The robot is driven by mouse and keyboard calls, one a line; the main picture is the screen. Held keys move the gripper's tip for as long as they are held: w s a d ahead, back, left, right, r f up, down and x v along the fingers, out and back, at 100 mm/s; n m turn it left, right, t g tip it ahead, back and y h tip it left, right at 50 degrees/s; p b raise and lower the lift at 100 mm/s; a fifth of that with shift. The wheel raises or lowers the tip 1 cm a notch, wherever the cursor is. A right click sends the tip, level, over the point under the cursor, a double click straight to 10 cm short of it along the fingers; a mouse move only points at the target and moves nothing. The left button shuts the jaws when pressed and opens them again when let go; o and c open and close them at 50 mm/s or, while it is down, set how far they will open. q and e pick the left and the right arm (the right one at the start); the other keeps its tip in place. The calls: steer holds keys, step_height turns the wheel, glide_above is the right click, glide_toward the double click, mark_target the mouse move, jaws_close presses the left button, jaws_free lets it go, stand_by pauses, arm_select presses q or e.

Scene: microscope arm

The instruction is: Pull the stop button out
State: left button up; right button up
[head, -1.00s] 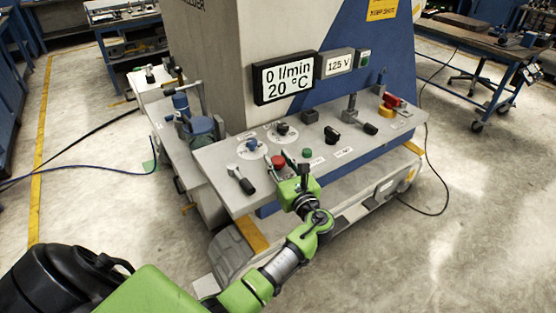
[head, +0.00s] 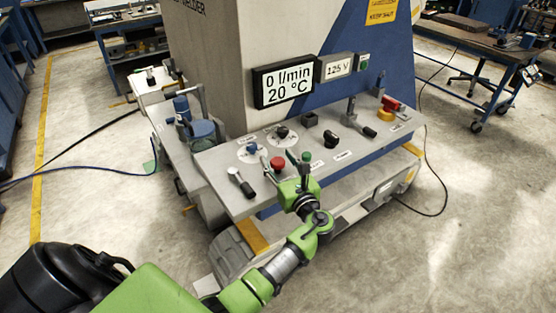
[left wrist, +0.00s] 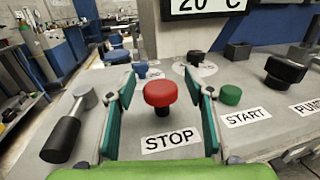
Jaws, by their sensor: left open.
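The stop button (head: 278,163) is a red mushroom knob on a dark stem. It stands on the sloping control panel near its front edge. In the left wrist view the red knob (left wrist: 160,93) is above a label reading STOP (left wrist: 170,140). My left gripper (head: 277,161) is open at the panel. Its two teal fingers (left wrist: 168,84) stand on either side of the red knob in the left wrist view, with a visible gap on each side. Contact is not visible. My right gripper is not in view.
A green START button (left wrist: 231,95) sits just right of the stop button. A black-handled lever (head: 241,183) lies to its left. A display (head: 284,85) stands behind the panel.

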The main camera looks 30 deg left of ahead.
arm_select(q)
steer(key=v, duration=1.1)
steer(key=shift+s+d, duration=0.25)
steer(key=shift+d, duration=0.05)
